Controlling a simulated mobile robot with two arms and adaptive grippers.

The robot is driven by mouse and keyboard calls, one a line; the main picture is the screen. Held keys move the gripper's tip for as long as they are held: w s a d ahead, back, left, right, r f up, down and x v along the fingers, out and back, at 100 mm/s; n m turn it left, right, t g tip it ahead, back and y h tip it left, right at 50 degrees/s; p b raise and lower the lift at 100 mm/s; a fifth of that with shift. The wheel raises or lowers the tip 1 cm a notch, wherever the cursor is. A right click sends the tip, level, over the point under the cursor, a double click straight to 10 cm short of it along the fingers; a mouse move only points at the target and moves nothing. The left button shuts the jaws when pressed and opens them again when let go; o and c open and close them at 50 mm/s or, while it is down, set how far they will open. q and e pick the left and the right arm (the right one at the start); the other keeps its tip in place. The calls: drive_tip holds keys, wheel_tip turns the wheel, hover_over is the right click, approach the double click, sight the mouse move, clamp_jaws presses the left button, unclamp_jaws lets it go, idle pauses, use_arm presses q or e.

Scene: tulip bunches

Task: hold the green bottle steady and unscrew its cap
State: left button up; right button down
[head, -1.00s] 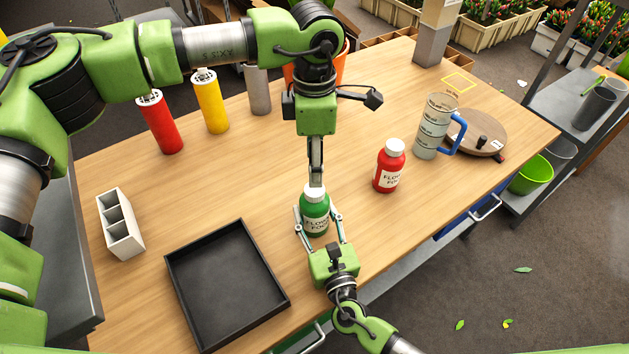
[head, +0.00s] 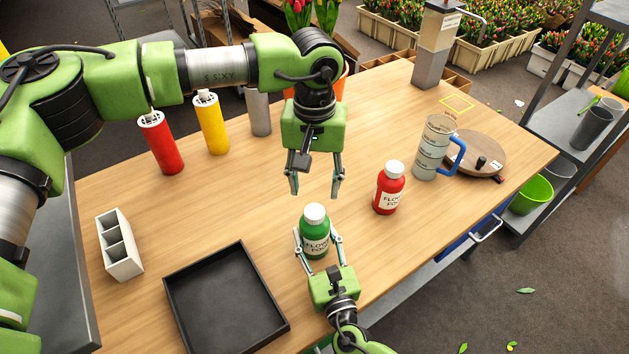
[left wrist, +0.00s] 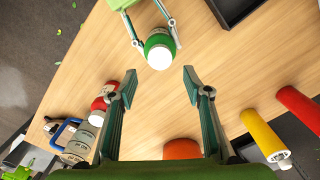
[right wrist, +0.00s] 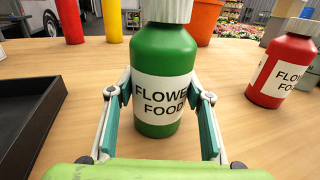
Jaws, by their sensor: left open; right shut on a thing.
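The green bottle (head: 315,238) stands upright on the table with its white cap (head: 315,215) on top. Its label reads FLOWER FOOD. My right gripper (head: 318,246) is shut on the bottle from the near side, and its fingers press both sides of the body in the right wrist view (right wrist: 164,100). My left gripper (head: 314,192) is open and empty above and a little behind the bottle, fingers pointing down, apart from the cap. In the left wrist view the cap (left wrist: 160,57) shows beyond the open fingers. Whether the cap is loosened cannot be told.
A red bottle (head: 389,188) stands to the right, with a measuring jug (head: 432,150) and a round wooden board (head: 475,152) beyond. A black tray (head: 173,298) and a white divided holder (head: 120,248) are at left. Red and yellow cylinders stand at the back left.

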sight(315, 211)
use_arm(q)
drive_tip(key=shift+f+m, duration=0.2)
drive_tip(key=shift+m, duration=0.2)
wheel_tip(315, 211, down, 8)
drive_tip(key=shift+r, duration=0.15)
